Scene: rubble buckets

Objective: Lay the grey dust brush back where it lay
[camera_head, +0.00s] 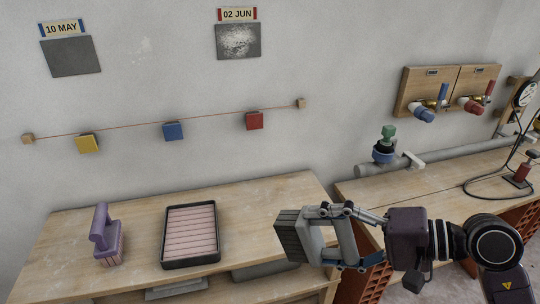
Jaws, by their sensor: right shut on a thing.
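My right gripper (318,237) comes in from the right and is shut on the grey dust brush (289,237). It holds the brush near the front right part of the wooden table (270,199). The brush's dark grey ribbed block points left; the rest of it is partly hidden by the fingers. I cannot tell whether the brush touches the table top. My left gripper is not in view.
A black tray (163,240) with pink slats lies mid-table, left of the brush. A purple handled tool (101,236) stands farther left. Bare table shows between tray and brush. A second bench (420,185) with a pipe (384,168) stands to the right, across a gap.

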